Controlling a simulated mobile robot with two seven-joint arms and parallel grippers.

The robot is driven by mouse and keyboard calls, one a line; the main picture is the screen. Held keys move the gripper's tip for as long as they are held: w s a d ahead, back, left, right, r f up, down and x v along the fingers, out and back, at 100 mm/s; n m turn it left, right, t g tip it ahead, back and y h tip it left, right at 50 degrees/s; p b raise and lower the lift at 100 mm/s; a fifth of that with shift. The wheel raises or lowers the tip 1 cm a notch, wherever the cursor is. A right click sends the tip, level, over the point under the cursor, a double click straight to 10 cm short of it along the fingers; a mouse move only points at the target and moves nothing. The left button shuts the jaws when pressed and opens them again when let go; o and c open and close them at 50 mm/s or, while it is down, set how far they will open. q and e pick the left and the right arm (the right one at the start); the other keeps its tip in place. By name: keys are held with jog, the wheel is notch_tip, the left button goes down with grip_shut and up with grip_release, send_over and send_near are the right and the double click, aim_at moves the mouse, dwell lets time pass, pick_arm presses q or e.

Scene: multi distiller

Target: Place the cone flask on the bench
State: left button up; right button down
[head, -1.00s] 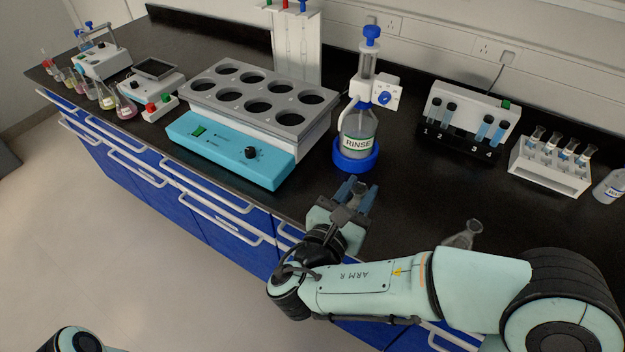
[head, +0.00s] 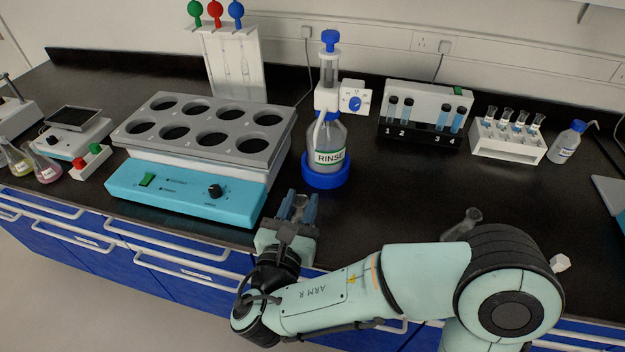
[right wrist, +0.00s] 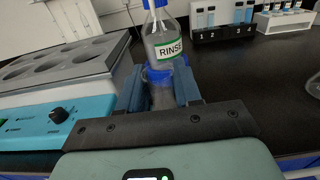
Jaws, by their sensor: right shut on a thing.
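My right gripper (head: 299,208) is shut on a clear glass cone flask (head: 299,203), with one blue finger on each side of it. It is near the front edge of the bench (head: 390,200), in front of the rinse bottle. In the right wrist view the flask's glass (right wrist: 161,97) shows between the fingers (right wrist: 160,92), before the bottle's blue base. Most of the flask is hidden, and I cannot tell whether it touches the bench. My left gripper is not in view.
The RINSE bottle (head: 327,150) stands just beyond the gripper. A grey-topped block heater (head: 205,150) is to the left. Another glass flask (head: 461,224) stands on the right, partly behind my arm. The test-tube rack (head: 507,148) is at the back right. Black bench is clear between them.

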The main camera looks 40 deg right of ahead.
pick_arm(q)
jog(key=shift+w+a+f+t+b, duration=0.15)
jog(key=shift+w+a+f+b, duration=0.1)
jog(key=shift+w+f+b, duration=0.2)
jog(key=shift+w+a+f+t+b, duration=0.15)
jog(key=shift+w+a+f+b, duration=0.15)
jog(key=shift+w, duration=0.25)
pick_arm(e)
jog(key=w+d+f, duration=0.3)
jog(key=w+d, duration=0.4)
jog(key=d, duration=0.2)
jog(key=shift+w+d+f, duration=0.15)
jog(key=shift+w+f, duration=0.1)
jog(key=shift+w, duration=0.05)
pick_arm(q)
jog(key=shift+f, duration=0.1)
pick_arm(e)
jog(key=shift+f, duration=0.2)
jog(key=c, duration=0.8)
grip_release()
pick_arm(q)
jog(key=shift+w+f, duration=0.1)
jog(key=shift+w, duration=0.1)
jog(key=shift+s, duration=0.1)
pick_arm(e)
jog(key=shift+r, duration=0.15)
